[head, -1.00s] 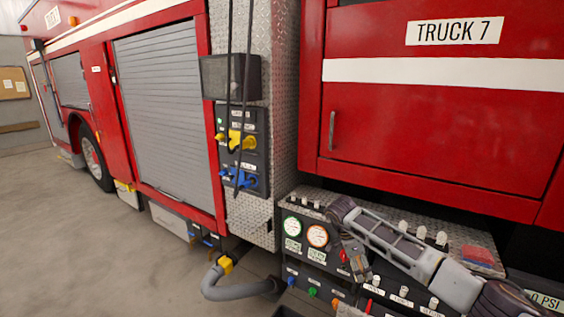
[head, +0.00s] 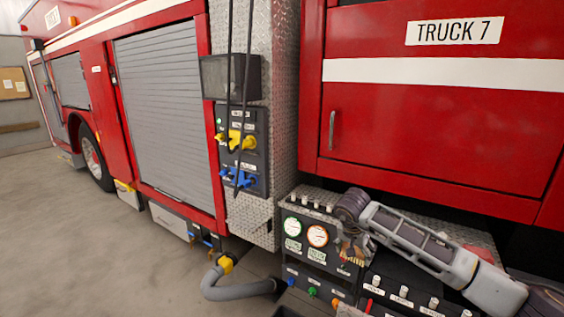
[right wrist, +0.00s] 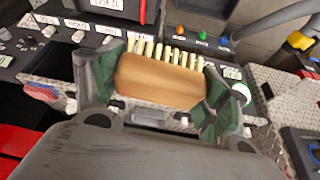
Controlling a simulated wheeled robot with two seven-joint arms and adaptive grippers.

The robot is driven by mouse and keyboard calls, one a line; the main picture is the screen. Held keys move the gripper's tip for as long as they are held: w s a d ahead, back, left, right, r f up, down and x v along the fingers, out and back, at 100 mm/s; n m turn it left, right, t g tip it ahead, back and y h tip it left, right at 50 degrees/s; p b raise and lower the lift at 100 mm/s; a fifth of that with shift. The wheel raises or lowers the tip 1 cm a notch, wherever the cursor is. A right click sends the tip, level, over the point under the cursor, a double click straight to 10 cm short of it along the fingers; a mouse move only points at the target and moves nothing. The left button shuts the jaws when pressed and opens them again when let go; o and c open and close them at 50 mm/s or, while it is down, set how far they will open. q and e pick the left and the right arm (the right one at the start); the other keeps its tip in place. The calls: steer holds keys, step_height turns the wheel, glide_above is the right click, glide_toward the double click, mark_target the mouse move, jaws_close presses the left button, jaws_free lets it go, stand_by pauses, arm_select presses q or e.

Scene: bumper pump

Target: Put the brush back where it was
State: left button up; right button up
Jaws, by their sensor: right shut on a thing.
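The brush has a tan wooden back (right wrist: 160,82) and a row of cream bristles pointing away from the camera in the right wrist view. My right gripper (right wrist: 162,72) is shut on it, with green-padded fingers at both ends of the block. In the head view my right gripper (head: 350,246) hangs in front of the pump panel, just right of the round gauges (head: 317,236). The brush is small there and partly hidden by the gripper. The brush appears held over the panel; I cannot tell whether it touches anything. My left gripper is not in view.
A diamond-plate ledge (head: 297,206) with white knobs tops the panel. A red and blue cloth (right wrist: 45,92) lies on the plate. The red truck cabinet (head: 430,130) rises behind. A grey hose (head: 235,293) with a yellow coupling is at lower left. Open floor lies left.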

steer(key=r+n, duration=0.1)
steer(key=n, duration=0.1)
steer(key=r+n+y, duration=0.1)
steer(key=n, duration=0.1)
steer(key=shift+a+r+t, duration=0.25)
steer(key=shift+a+t, duration=0.1)
steer(key=shift+t, duration=0.05)
steer(key=shift+s+a+r+n+y, duration=0.1)
steer(key=shift+a+r+n+y, duration=0.1)
steer(key=shift+r+n+y, duration=0.45)
steer(key=shift+a+r+n, duration=0.1)
steer(key=shift+r+n, duration=0.1)
steer(key=shift+n, duration=0.75)
steer(key=shift+a+r+y, duration=0.1)
steer(key=shift+r+y, duration=0.05)
steer(key=shift+y, duration=0.1)
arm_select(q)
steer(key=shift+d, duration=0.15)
